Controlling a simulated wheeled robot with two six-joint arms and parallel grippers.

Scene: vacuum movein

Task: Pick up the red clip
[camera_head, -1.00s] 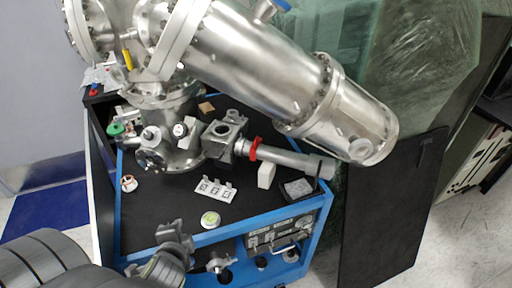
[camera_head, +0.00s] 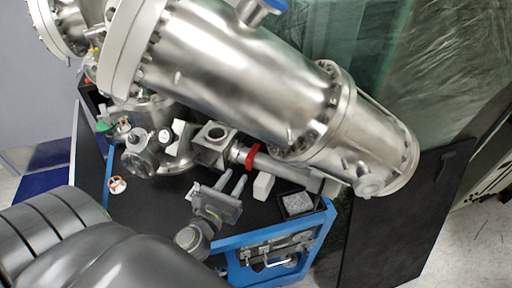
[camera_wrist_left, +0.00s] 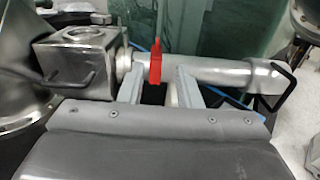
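The red clip (camera_head: 252,157) sits around the horizontal metal pipe, beside the square metal block, in the head view. In the left wrist view the red clip (camera_wrist_left: 155,62) stands upright on the pipe, ahead of and between my fingers. My left gripper (camera_head: 233,181) is open and empty, its two fingers pointing at the pipe from the front, just short of the clip. In the left wrist view the left gripper (camera_wrist_left: 158,88) shows its fingers spread apart. My right gripper is not in view.
A large steel vacuum chamber (camera_head: 230,75) hangs over the black cart top (camera_head: 165,212). A metal cube block (camera_head: 213,150) joins the pipe (camera_head: 285,168) at its left. A white block (camera_head: 263,186) and a small dark tray (camera_head: 297,204) lie to the right.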

